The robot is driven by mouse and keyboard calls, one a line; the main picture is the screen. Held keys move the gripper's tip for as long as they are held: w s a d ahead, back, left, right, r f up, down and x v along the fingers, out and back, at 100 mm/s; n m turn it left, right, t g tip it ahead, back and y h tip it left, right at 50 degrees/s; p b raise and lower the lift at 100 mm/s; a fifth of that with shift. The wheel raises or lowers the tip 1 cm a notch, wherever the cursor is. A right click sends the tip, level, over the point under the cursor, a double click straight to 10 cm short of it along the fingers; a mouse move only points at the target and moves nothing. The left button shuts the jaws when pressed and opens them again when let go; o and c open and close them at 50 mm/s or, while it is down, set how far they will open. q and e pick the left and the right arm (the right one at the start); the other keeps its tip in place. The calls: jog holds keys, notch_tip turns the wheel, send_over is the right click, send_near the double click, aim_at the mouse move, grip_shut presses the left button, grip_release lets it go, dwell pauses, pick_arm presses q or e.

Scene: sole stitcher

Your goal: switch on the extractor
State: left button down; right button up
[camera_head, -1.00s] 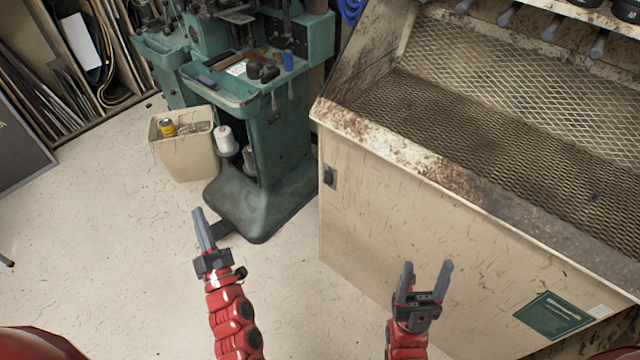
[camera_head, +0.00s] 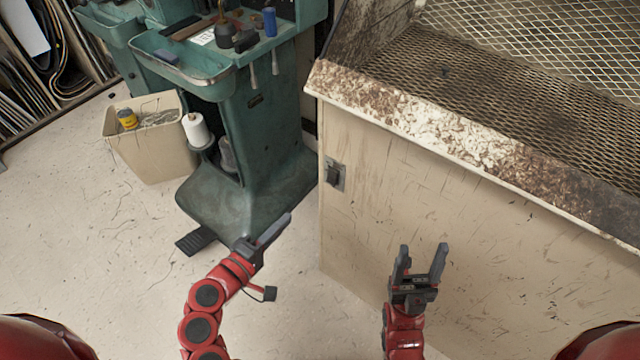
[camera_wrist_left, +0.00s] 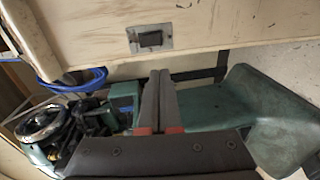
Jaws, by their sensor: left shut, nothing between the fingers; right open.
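The extractor (camera_head: 440,200) is a beige cabinet with a rusty, mesh-lined top on the right in the head view. A small dark switch (camera_head: 334,174) on a metal plate sits on its front near the left edge. The switch also shows at the top of the left wrist view (camera_wrist_left: 150,39). My left gripper (camera_head: 288,218) is shut and empty, below and to the left of the switch and apart from it. Its closed fingers (camera_wrist_left: 161,76) point up toward the cabinet in the wrist view. My right gripper (camera_head: 424,250) is open and empty in front of the cabinet panel.
A green stitching machine (camera_head: 250,125) with a pedal (camera_head: 197,239) stands left of the extractor. A beige bin (camera_head: 150,155) is beside it. The floor in front is clear. Blue cable (camera_wrist_left: 75,82) shows in the wrist view.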

aim_at(330, 182)
pick_arm(q)
jog(key=shift+s+d+r+h, duration=0.1)
jog(key=shift+s+d+h, duration=0.05)
jog(key=shift+d+h, duration=0.25)
jog(key=x, duration=1.4)
jog(key=shift+s+f, duration=0.1)
jog(key=shift+f, duration=0.15)
